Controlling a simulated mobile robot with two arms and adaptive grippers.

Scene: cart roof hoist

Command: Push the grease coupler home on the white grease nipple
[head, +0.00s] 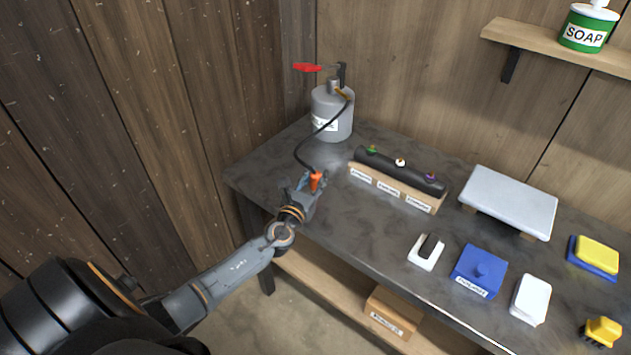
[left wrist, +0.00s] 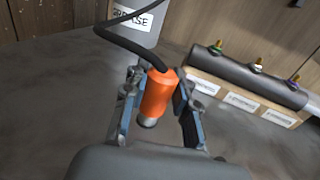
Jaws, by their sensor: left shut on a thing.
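The orange grease coupler (head: 316,182) is held in my left gripper (head: 310,185), above the left end of the table. The left wrist view shows the coupler (left wrist: 158,95) between the two fingers of the gripper (left wrist: 160,110), its metal end pointing down toward the camera side. A black hose runs from it to the grey grease pump (head: 331,112). The white grease nipple (head: 400,162) is the middle one on the dark bar (head: 380,166); it also shows in the left wrist view (left wrist: 257,66). The coupler is apart from it, to its left. My right gripper is not in view.
A green nipple (head: 372,149) and a purple nipple (head: 431,176) flank the white one. The bar rests on a labelled wooden block (head: 425,205). A grey slab (head: 509,200), a blue box (head: 479,270) and small items stand to the right. Bare tabletop lies before the bar.

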